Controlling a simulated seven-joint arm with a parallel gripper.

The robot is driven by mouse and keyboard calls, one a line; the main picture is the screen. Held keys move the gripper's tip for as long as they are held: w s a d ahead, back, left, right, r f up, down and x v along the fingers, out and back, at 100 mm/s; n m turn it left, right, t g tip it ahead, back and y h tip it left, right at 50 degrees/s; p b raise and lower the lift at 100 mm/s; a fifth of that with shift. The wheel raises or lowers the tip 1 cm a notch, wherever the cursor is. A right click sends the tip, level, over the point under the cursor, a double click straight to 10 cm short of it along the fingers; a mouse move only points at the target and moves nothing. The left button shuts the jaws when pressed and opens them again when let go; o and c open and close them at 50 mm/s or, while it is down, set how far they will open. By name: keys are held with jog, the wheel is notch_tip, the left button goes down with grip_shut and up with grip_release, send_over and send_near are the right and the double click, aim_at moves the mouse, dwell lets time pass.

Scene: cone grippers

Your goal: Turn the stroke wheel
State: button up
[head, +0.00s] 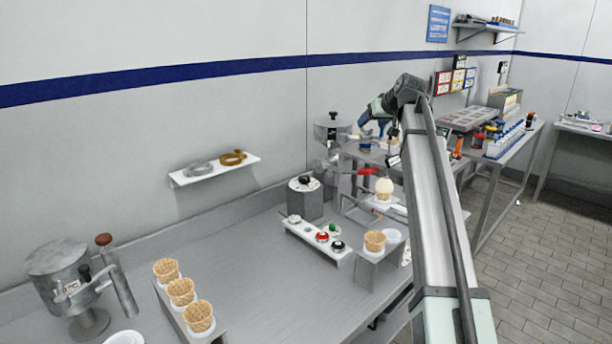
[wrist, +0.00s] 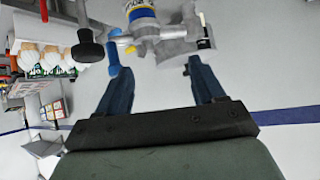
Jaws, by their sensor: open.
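My gripper (wrist: 156,70) is open and empty, with its two blue fingers spread apart in the wrist view. In the head view the blue gripper (head: 370,118) is at the far end of the arm, near the back-wall machine. Ahead of the fingers in the wrist view is a grey metal machine part (wrist: 170,38) with a blue-and-white label. A black knob on a stem (wrist: 88,48) and a blue handle (wrist: 114,62) stand to its left. I cannot tell for sure which part is the stroke wheel. No contact with the fingers is visible.
A metal machine with a hopper (head: 332,130) and a red lever (head: 367,171) stand left of my arm. The middle of the steel counter (head: 245,262) is clear.

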jog(key=a+f+n+g, duration=0.3)
jog(key=a, duration=0.7)
jog(key=n+g, duration=0.4)
jog(key=n, duration=0.1)
send_near(305, 177)
jog(key=shift+n, duration=0.3)
jog(key=x, duration=0.8)
jog(key=shift+a+f, duration=0.15)
jog(key=shift+f, duration=0.05)
jog(key=shift+s, duration=0.1)
jog(key=shift+c, duration=0.3)
jog(key=c, duration=1)
